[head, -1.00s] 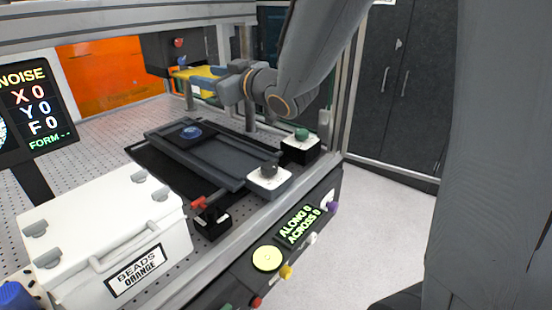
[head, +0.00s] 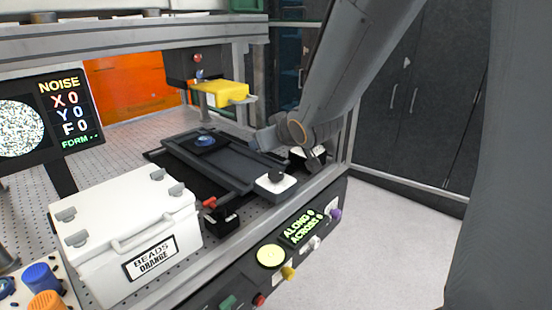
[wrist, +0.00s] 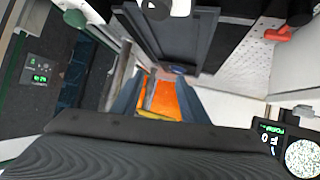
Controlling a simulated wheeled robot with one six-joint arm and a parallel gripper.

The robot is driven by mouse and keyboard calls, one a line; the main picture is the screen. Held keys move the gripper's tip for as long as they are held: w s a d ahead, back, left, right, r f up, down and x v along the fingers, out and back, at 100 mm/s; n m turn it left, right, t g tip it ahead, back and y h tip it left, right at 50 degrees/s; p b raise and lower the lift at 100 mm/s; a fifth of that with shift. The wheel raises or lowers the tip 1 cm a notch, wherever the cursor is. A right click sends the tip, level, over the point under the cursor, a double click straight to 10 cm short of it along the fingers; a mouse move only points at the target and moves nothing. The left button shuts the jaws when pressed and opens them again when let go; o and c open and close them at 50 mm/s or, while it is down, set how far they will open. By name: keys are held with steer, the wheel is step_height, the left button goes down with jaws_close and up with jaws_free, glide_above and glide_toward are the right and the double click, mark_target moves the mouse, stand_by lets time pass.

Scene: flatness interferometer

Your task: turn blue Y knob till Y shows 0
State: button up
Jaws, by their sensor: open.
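The screen (head: 48,120) reads NOISE, X 0, Y 0 and F 0, with a speckled disc beside the numbers. A small blue knob (head: 198,73) sits below a red knob (head: 197,57) on a dark box at the back; its label cannot be read. A larger blue knob (head: 40,277) stands on a panel at the lower left. My gripper (head: 260,139) is to the right of and below the back blue knob, clear of it. In the wrist view my gripper (wrist: 160,92) has its jaws apart with nothing between them; the orange panel shows beyond.
A yellow block (head: 228,93) juts out by the dark box. A dark stage (head: 220,163) with a blue disc lies below. A white BEADS ORANGE case (head: 125,225) stands front left. A metal post (head: 240,95) rises behind. Open floor (head: 390,245) lies right.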

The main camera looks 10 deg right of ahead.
steer(key=shift+m+g+h, duration=0.5)
steer(key=shift+g, duration=0.2)
steer(key=shift+s+d+f, duration=0.5)
steer(key=shift+s+f, duration=0.35)
steer(key=shift+s+d+f, duration=0.5)
steer(key=shift+s+f, duration=0.3)
steer(key=shift+f, duration=0.05)
steer(key=s+d+f+m+g, duration=0.1)
steer(key=s+f+g, duration=0.2)
steer(key=s, duration=0.3)
steer(key=s+d+f+m+g+h, duration=0.1)
steer(key=s+f+g, duration=0.2)
steer(key=s, duration=0.4)
steer(key=s+d+f+m+g, duration=0.1)
steer(key=s+f+g, duration=0.1)
steer(key=s+f, duration=0.2)
steer(key=s, duration=0.3)
steer(key=shift+s+f+g, duration=0.15)
steer(key=shift+f+g, duration=0.05)
steer(key=shift+g, duration=0.2)
